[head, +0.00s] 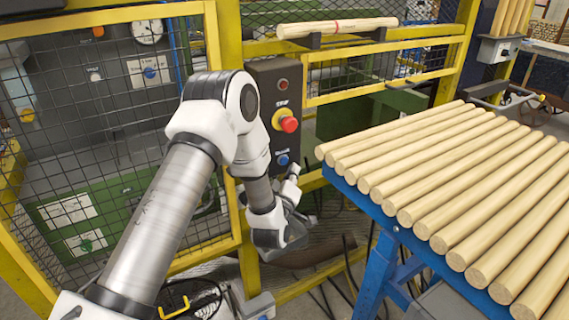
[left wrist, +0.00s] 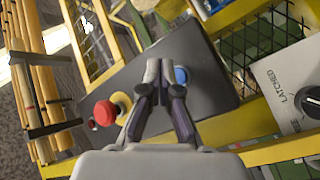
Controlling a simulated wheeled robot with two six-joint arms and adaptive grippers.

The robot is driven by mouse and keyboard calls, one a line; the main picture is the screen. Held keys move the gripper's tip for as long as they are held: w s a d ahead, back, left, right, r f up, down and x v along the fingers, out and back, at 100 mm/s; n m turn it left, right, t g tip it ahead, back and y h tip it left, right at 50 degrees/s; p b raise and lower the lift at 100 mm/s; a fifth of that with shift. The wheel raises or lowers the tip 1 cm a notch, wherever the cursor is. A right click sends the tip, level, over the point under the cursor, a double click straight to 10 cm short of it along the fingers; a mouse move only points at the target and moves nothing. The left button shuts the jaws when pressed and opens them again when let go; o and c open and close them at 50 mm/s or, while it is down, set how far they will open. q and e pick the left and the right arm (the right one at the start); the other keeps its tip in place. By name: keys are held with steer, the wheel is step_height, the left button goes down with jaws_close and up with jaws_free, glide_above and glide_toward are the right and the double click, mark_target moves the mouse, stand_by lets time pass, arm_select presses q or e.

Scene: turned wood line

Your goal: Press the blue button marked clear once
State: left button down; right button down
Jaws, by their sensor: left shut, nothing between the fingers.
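The blue button (head: 283,160) sits low on a dark control box (head: 262,75), under a small plate whose lettering I cannot read. My left gripper (head: 293,174) is shut and empty, just below and to the right of the button in the head view. In the left wrist view the closed fingertips (left wrist: 158,68) lie over the box face, just left of the blue button (left wrist: 181,75). I cannot tell whether they touch the box. My right gripper is not in view.
A red mushroom button (head: 289,124) on a yellow collar sits above the blue one, with a small dark red button (head: 283,85) higher up. Yellow-framed mesh fencing (head: 110,130) surrounds the box. A blue rack (head: 375,215) of pale wooden rods stands close on the right.

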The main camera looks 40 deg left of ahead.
arm_select(q)
steer(key=d, duration=0.1)
steer(key=s+d, duration=0.1)
steer(key=d+b, duration=0.1)
steer(key=shift+s+d, duration=0.25)
stand_by(0.6)
steer(key=s+d+f+m+g+h, duration=0.35)
steer(key=s+f, duration=0.35)
steer(key=f, duration=0.5)
steer(key=s+d+f+m+g+h, duration=0.2)
steer(key=s+d+f+g, duration=0.2)
steer(key=s+f, duration=0.6)
steer(key=s+d+f+m+g, duration=0.1)
steer(key=s+f+m+g, duration=0.1)
steer(key=s, duration=0.4)
steer(key=s+d+f+m+g+h, duration=0.1)
steer(key=s+d+f+m+g, duration=0.1)
steer(key=s, duration=0.4)
steer(key=s+d+f+m+g, duration=0.1)
steer(key=s+f+m+g, duration=0.3)
steer(key=s+g, duration=0.2)
steer(key=shift+s+d+f+h, duration=0.25)
steer(key=shift+s+d+h, duration=0.15)
steer(key=shift+s, duration=0.2)
